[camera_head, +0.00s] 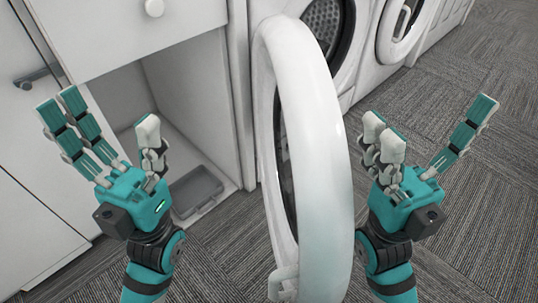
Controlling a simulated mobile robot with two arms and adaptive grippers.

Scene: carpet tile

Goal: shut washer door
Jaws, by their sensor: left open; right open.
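The white washer door (320,150) stands wide open, its thick round rim seen nearly edge-on between my two grippers. A small latch part (282,283) shows at its lower edge. The washer (348,62) is behind it, with part of its dark drum opening (327,25) visible at the top. My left gripper (112,130) is open and empty, left of the door and apart from it. My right gripper (428,138) is open and empty, just right of the door rim; I cannot tell whether it touches.
A white cabinet (130,35) with an open cubby stands at the left, with a grey tray (197,192) on its floor. A second front-loading machine (400,25) stands farther right. Grey carpet tile (490,200) is clear at the right.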

